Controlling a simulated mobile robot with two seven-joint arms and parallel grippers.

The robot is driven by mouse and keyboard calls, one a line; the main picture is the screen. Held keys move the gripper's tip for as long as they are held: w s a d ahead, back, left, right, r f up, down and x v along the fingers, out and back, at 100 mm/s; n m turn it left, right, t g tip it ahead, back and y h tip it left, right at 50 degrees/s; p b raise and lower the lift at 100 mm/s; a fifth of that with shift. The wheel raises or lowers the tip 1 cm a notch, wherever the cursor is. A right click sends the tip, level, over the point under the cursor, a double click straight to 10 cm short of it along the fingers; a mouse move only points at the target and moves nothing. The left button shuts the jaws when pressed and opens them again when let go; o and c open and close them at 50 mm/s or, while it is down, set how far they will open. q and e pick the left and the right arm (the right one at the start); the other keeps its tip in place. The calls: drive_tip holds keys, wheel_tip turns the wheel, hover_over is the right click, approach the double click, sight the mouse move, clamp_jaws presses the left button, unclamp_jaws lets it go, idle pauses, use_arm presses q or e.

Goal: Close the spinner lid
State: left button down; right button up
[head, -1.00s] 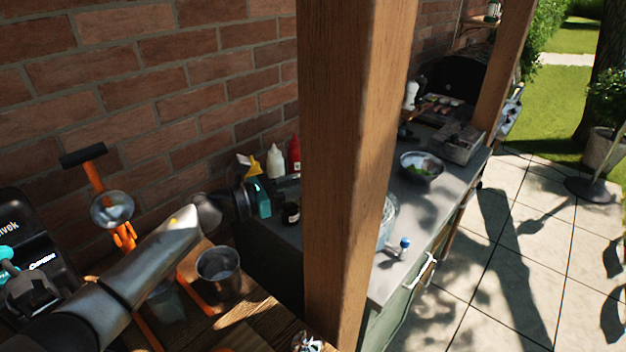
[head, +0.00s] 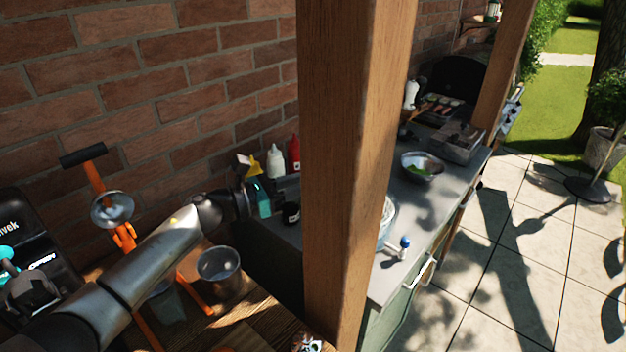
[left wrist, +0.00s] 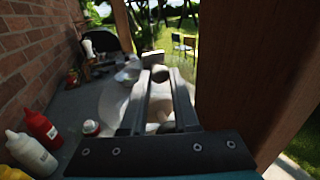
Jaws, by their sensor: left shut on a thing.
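My left gripper (left wrist: 160,100) reaches along the counter in the left wrist view. In the head view its fingers are hidden behind the wooden post. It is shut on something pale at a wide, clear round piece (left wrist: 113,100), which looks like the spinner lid. The fingers cover much of it, so its exact seat cannot be told. Part of a clear bowl, likely the spinner (head: 388,212), shows just right of the post in the head view. A small blue-tipped piece (head: 404,242) is beside it near the counter's front edge. My right gripper is not in view.
The wooden post (head: 350,170) stands close in front. Sauce bottles (head: 275,162) stand by the brick wall, also near the gripper in the wrist view (left wrist: 40,128). A metal bowl (head: 422,167) sits farther along the counter (head: 385,285). A metal cup (head: 219,272) stands on the wooden table.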

use_arm(q)
drive_tip(key=shift+w+d+r+p, duration=0.25)
drive_tip(key=shift+w+r+p, duration=0.05)
drive_tip(key=shift+p, duration=0.25)
drive_tip(key=w+d+y+p, duration=0.1)
drive_tip(key=w+r+g+p, duration=0.1)
drive_tip(key=w+d+n+y+p, duration=0.1)
drive_tip(key=shift+w+d+r+y, duration=0.3)
drive_tip(key=shift+w+r, duration=0.05)
drive_tip(key=shift+w, duration=0.05)
drive_tip(key=shift+w+d+g+y, duration=0.3)
drive_tip(key=shift+w+d+g, duration=0.15)
drive_tip(key=shift+w+g, duration=0.1)
drive_tip(key=shift+n+g+y, duration=0.6)
drive_tip(key=shift+g+y, duration=0.3)
drive_tip(key=shift+g, duration=0.05)
drive_tip(key=w+d+b, duration=0.1)
drive_tip(key=w+b, duration=0.1)
drive_tip(key=b, duration=0.3)
drive_tip(key=w+d+b, duration=0.2)
drive_tip(key=b, duration=0.2)
drive_tip(key=shift+b, duration=0.35)
drive_tip(key=shift+w+d, duration=0.1)
